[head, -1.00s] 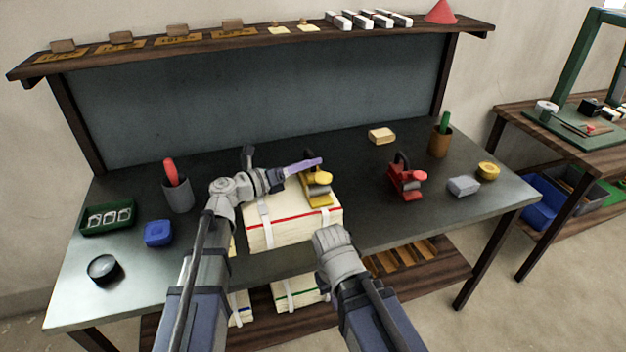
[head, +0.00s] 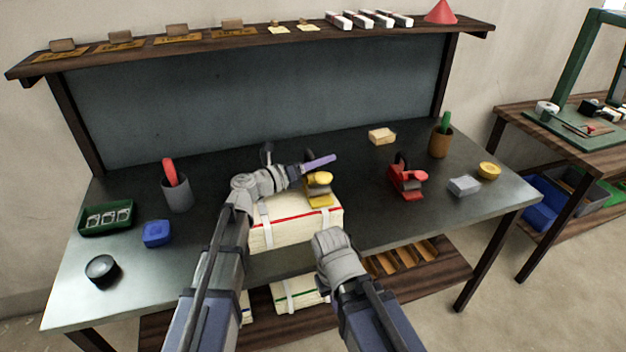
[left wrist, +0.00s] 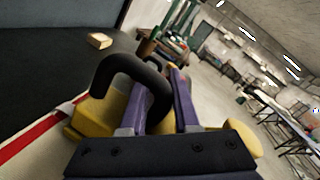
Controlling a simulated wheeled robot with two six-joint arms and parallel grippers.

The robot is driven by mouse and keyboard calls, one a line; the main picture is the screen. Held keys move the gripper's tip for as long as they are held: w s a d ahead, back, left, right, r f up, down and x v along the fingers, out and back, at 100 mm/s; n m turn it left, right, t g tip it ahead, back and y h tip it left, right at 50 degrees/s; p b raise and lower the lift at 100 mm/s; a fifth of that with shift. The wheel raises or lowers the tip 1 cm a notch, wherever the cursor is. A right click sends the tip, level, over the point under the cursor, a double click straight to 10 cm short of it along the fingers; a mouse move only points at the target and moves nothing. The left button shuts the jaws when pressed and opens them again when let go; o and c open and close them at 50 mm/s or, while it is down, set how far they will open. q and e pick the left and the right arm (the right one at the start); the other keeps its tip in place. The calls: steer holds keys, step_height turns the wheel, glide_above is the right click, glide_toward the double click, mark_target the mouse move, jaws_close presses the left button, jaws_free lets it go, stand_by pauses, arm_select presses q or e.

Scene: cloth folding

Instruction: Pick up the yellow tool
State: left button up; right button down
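The yellow tool (head: 318,196) has a black looped handle and a rounded yellow knob. It sits on top of a strapped paper stack (head: 295,232) at the middle of the table. My left gripper (head: 322,161) is over the tool, with one purple finger showing and covering the handle from the head camera. In the left wrist view, both purple fingers (left wrist: 168,100) are apart, and the black handle (left wrist: 130,62) arches close around the nearer finger, with yellow body (left wrist: 97,118) behind. I cannot tell whether they touch. My right arm's grey wrist shows in front of the stack; its fingers are hidden.
A red tool (head: 407,182) of similar shape stands right of the stack. A grey cup (head: 177,194), a blue block (head: 157,233) and a green tray (head: 107,218) are on the left. A tan block (head: 382,136) lies at the back. The table between stack and red tool is clear.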

arm_select(q)
jaws_close()
stand_by(0.9)
